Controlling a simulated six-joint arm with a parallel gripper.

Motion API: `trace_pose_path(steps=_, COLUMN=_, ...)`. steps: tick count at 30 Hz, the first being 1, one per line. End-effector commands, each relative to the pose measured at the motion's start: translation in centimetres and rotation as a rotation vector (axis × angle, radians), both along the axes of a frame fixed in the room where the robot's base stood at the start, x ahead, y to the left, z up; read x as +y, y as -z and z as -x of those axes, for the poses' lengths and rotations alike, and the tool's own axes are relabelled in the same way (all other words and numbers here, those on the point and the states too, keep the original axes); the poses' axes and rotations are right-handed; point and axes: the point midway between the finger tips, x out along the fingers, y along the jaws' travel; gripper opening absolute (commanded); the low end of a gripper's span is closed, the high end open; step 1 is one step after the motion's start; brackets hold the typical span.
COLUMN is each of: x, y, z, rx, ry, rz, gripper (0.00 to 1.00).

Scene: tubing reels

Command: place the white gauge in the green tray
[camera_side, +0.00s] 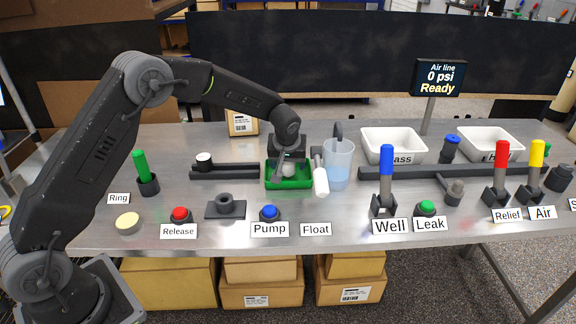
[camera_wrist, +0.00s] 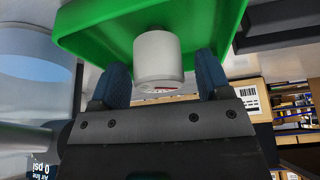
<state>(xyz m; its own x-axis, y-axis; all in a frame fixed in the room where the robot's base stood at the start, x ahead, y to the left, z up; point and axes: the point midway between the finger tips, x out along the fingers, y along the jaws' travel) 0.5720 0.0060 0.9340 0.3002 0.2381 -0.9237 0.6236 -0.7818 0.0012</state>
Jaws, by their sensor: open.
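The white gauge (camera_wrist: 158,55) is a short white cylinder; in the wrist view a little of its face with a red mark shows. It stands in the green tray (camera_wrist: 88,22), near the tray's floor. My gripper (camera_wrist: 160,72) is open, with one blue finger on each side of the gauge and a visible gap at both sides. In the side view my gripper (camera_side: 288,163) is down in the green tray (camera_side: 289,186), and the gauge (camera_side: 288,171) shows small and partly hidden between the fingers.
A clear beaker (camera_side: 339,165) and a white float lever (camera_side: 321,181) stand close right of the tray. A dark rail (camera_side: 228,171) lies to its left. The blue Pump button (camera_side: 269,212) is in front. White bins (camera_side: 394,145) stand at the back right.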

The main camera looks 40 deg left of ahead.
Motion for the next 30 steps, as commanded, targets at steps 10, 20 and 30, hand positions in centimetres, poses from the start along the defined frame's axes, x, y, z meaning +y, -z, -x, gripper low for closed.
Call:
trace_pose_path(steps=10, x=-1.8, y=-6.9, z=2.1, rx=-0.003, ry=0.001, rz=0.0, gripper=0.71)
trace_pose_path(steps=20, x=-2.6, y=-9.7, z=3.1, rx=0.002, ry=0.001, rz=0.0, gripper=0.71)
trace_pose_path(steps=30, x=-2.8, y=-14.1, z=7.1, rx=-0.008, ry=0.081, rz=0.005, gripper=0.71)
